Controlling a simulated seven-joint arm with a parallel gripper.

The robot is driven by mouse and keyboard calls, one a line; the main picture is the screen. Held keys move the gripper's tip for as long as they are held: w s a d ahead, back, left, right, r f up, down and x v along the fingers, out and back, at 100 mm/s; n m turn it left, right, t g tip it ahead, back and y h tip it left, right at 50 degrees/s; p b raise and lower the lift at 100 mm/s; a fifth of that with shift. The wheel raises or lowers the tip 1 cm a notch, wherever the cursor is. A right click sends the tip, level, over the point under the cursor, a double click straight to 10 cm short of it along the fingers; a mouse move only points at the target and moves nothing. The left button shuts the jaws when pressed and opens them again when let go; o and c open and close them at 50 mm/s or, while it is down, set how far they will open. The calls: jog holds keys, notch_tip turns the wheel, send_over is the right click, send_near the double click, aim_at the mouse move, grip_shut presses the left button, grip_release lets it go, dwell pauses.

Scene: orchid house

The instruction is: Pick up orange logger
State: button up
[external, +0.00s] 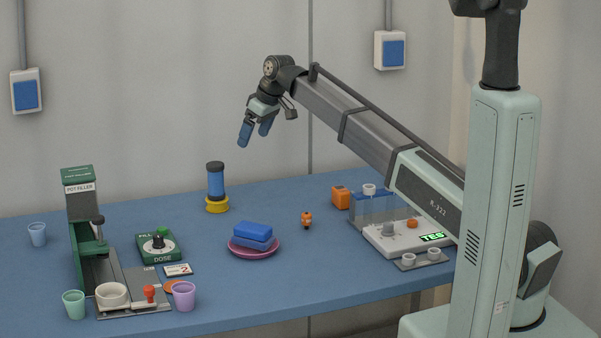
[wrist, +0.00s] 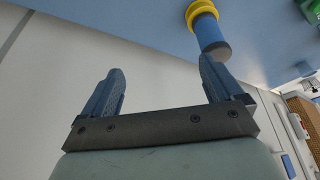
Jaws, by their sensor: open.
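An orange box-shaped device (external: 340,197), which looks like the orange logger, stands on the blue table, left of the clear blue-tinted containers. A smaller orange piece with dark parts (external: 306,220) stands on the table to its left and nearer the camera. My gripper (external: 256,131) is in the air high above the table, to the left of both orange things and well apart from them. In the wrist view my gripper (wrist: 161,76) has its two blue fingers spread with nothing between them. Neither orange thing shows in the wrist view.
A blue cylinder on a yellow ring (external: 216,185) stands at the back; it also shows in the wrist view (wrist: 209,34). Blue blocks lie on a purple plate (external: 268,253). A white device (external: 380,241) sits right. A green pot filler (external: 79,205) and cups are left.

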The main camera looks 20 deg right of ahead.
jog(key=d+m, duration=0.1)
jog(key=d, duration=0.8)
jog(key=n+g+h, duration=0.3)
jog(key=n+g, duration=0.1)
jog(key=n, duration=0.7)
send_over(342, 189)
notch_tip(342, 189, down, 4)
jog(key=f, duration=0.7)
jog(key=shift+w+a+f, duration=0.1)
jog(key=shift+a+f, duration=0.2)
jog(key=shift+a, duration=0.05)
jog(key=shift+s+d+f, duration=0.1)
jog(key=shift+d+f, duration=0.05)
jog(key=shift+f, duration=1.15)
jog(key=shift+s+d+f, duration=0.1)
jog(key=shift+f, duration=1.2)
jog(key=shift+c, duration=0.2)
jog(key=c, duration=1)
